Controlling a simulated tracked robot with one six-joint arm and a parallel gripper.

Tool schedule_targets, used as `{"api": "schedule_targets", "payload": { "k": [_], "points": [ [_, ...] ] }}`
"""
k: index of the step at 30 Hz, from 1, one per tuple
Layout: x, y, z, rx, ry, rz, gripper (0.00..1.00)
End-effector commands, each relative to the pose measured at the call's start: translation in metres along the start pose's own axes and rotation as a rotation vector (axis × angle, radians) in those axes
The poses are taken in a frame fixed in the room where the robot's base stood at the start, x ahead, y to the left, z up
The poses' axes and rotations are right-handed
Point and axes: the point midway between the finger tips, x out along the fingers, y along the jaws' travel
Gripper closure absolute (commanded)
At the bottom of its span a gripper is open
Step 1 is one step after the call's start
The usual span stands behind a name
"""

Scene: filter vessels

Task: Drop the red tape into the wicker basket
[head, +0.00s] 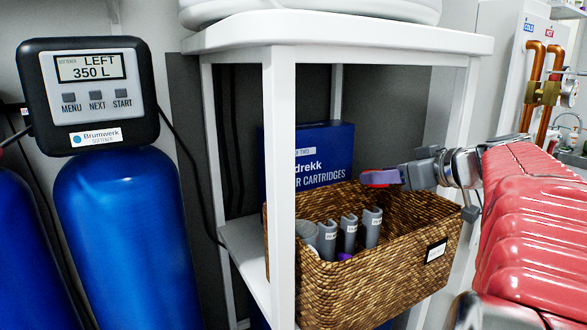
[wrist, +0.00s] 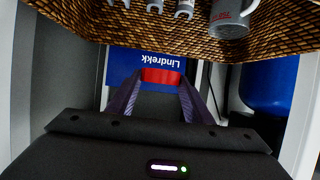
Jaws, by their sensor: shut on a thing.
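My gripper (head: 382,178) comes in from the right and is shut on the red tape (head: 379,178), which shows only in part behind a purple finger. In the wrist view the red tape (wrist: 162,76) sits between the two fingertips. The brown wicker basket (head: 365,285) stands on the shelf of a white rack. In the head view the tape appears above the basket's back right part, clear of the rim. The basket also shows along the top of the wrist view (wrist: 90,28).
The white rack's post (head: 279,180) and top board (head: 340,40) frame the opening. A blue softener tank (head: 125,240) stands at left.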

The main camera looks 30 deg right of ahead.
Motion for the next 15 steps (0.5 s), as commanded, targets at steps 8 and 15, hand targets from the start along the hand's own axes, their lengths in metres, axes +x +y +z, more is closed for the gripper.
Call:
{"api": "schedule_targets", "payload": {
  "k": [8, 15],
  "points": [
    [0.0026, -0.0028, -0.001, -0.003, 0.0, -0.008, 0.75],
    [0.0066, -0.0037, 0.0064, -0.003, -0.001, -0.011, 0.75]
  ]
}}
